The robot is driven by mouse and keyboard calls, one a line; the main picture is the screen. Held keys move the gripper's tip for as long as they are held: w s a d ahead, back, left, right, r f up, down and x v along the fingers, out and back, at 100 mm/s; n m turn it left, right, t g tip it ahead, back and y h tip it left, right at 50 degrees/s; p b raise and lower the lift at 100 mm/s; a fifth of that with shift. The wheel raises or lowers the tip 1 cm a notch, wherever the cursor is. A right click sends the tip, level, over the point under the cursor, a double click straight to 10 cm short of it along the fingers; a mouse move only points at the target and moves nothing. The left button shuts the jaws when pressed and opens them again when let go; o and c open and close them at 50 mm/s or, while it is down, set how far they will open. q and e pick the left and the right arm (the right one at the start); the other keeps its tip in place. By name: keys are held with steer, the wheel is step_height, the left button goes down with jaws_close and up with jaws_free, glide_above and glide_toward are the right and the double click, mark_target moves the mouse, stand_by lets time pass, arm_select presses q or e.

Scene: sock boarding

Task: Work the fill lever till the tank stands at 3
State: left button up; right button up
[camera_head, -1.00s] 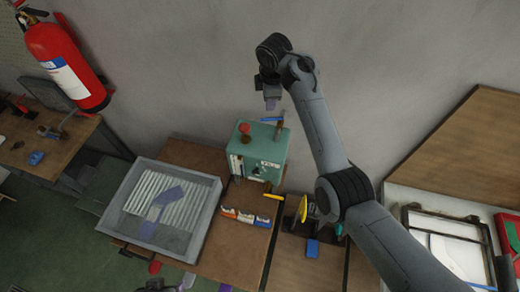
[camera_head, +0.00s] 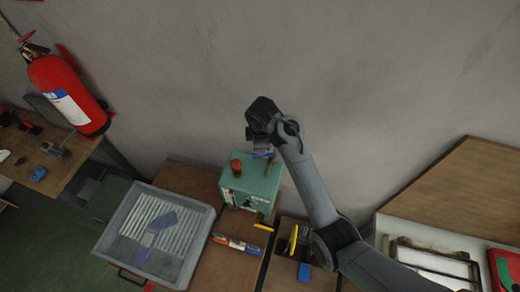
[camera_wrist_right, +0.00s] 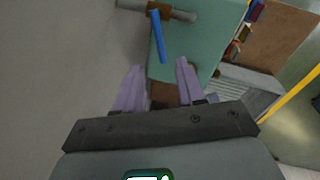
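The tank is a teal box (camera_head: 252,186) with a red knob (camera_head: 236,164) on top. It stands against the wall; its level reading is too small to tell. The fill lever is a blue bar on a grey cross shaft in the right wrist view (camera_wrist_right: 158,38); in the head view it is mostly hidden by my gripper. My right gripper (camera_head: 262,149) is above the tank's back right. Its lavender fingers are open (camera_wrist_right: 157,72), and the lever's end lies just beyond the gap, apparently not gripped. My left gripper is out of view.
A grey tray (camera_head: 112,226) with a ribbed insert and purple-blue pieces stands left of the tank. Small orange, white and blue items (camera_head: 236,244) lie in front. A fire extinguisher (camera_head: 68,95) hangs at left.

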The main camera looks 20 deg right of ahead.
steer(key=f, duration=0.2)
steer(key=w+f, duration=0.1)
steer(key=f, duration=0.2)
steer(key=f+p, duration=0.1)
steer(key=f, duration=0.1)
steer(key=shift+w+d+f, duration=0.2)
steer(key=shift+d+f, duration=0.05)
jaws_close()
